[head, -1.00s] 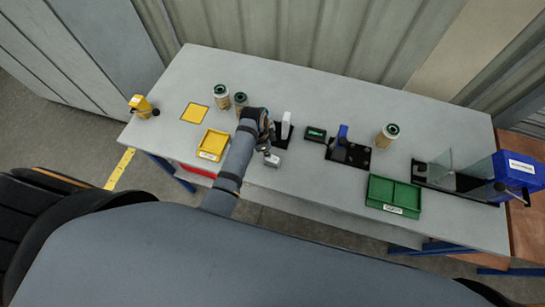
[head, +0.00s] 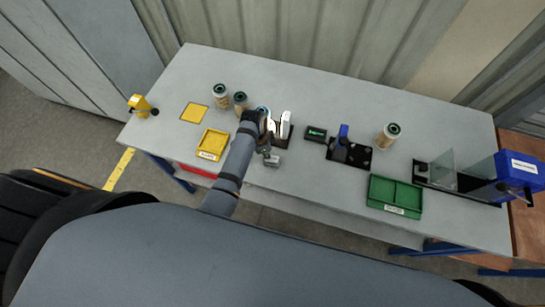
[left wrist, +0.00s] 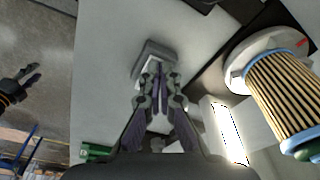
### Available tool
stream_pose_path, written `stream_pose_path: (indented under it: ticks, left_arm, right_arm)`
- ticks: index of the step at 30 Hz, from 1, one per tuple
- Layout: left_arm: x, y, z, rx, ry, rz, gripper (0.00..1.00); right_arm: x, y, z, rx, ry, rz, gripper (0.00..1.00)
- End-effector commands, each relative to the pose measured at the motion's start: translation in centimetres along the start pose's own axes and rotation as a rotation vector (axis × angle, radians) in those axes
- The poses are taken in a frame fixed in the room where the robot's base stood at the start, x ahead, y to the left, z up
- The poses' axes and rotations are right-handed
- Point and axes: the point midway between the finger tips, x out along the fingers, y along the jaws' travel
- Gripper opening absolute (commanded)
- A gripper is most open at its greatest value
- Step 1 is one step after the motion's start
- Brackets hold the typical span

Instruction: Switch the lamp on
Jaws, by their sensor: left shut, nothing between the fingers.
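The lamp (head: 286,122) is a white upright panel on a dark base near the table's middle. In the left wrist view its strip (left wrist: 229,132) glows bright white. A small grey switch box (head: 272,161) sits in front of it near the table's front edge; it also shows in the left wrist view (left wrist: 151,54). My left gripper (head: 267,151) is shut and empty, its fingertips at the box; whether they touch cannot be told. What looks like my right gripper (left wrist: 24,86) hangs over the floor in the left wrist view, its opening unclear.
A pleated filter cartridge (left wrist: 283,92) stands beside the lamp. Two more cartridges (head: 220,97) (head: 240,103) and a yellow tray (head: 213,144) are left of my arm. A black fixture (head: 349,152), a green tray (head: 394,197) and a blue bin (head: 517,174) are right.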

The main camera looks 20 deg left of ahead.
Motion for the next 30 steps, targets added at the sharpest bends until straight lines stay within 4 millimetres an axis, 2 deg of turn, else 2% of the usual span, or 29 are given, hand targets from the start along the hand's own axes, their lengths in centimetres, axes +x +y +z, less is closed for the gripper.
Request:
stream_pose_path:
  ticks: [4,11,24,30]
  left_arm:
    - [-0.5,0.0,-0.1,0.000,0.000,0.000,0.00]
    - [-2.8,0.0,-0.4,0.000,0.000,0.000,0.00]
    - [-6.3,0.0,-1.0,0.000,0.001,-0.001,0.00]
    - [-7.0,0.0,-1.1,0.000,0.000,0.000,0.00]
  right_arm:
    - [-0.4,0.0,0.0,0.000,0.000,0.000,0.40]
    - [-2.5,0.2,-0.2,0.000,0.000,0.000,0.40]
    - [-2.0,0.1,-0.2,0.000,0.000,-0.001,0.40]
    - [-2.0,0.1,-0.2,0.001,0.000,-0.001,0.40]
